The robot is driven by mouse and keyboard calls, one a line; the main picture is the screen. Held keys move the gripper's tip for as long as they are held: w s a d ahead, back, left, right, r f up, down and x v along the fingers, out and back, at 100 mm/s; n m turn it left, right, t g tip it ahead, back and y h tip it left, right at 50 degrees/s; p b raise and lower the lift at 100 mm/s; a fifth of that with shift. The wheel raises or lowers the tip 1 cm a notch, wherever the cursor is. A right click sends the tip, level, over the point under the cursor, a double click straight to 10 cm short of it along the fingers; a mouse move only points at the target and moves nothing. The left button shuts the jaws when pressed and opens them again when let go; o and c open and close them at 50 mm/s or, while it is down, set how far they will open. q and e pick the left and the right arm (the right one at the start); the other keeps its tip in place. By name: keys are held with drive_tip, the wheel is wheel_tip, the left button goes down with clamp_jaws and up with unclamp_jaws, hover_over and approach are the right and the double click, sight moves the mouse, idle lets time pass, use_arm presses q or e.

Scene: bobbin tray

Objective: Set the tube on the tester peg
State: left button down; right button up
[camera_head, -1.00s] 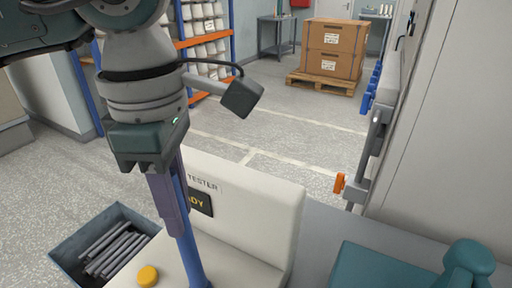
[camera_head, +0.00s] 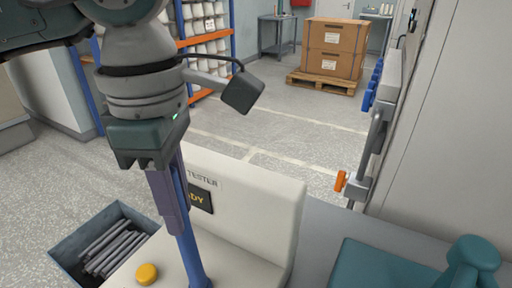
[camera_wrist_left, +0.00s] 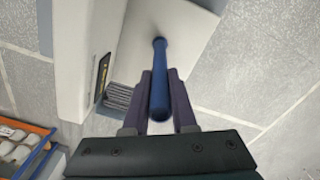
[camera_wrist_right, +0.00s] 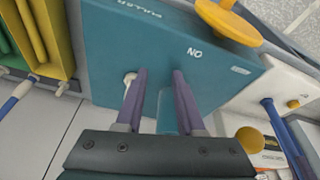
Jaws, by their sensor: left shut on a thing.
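A long blue tube (camera_head: 188,244) stands nearly upright over the white tester (camera_head: 250,215). My left gripper (camera_head: 165,185) is shut on the upper part of the tube. The left wrist view shows the tube (camera_wrist_left: 160,75) between the two fingers, its far end at the pale tester surface. The peg is hidden, so I cannot tell whether the tube sits around it. My right gripper (camera_wrist_right: 158,75) is open in front of a teal machine (camera_wrist_right: 200,50) marked PULLER. It is outside the head view.
A dark bin (camera_head: 70,250) of grey rods stands left of the tester, near its yellow button (camera_head: 146,274). A teal part (camera_head: 470,262) stands at lower right. A grey bar with an orange end (camera_head: 341,181) runs along the cabinet edge.

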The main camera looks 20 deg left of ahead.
use_arm(q)
drive_tip(key=shift+f+b, duration=0.35)
drive_tip(key=shift+f, duration=0.05)
use_arm(e)
drive_tip(key=shift+f, duration=0.4)
use_arm(q)
drive_tip(key=c, duration=1)
unclamp_jaws()
drive_tip(key=shift+r, duration=0.1)
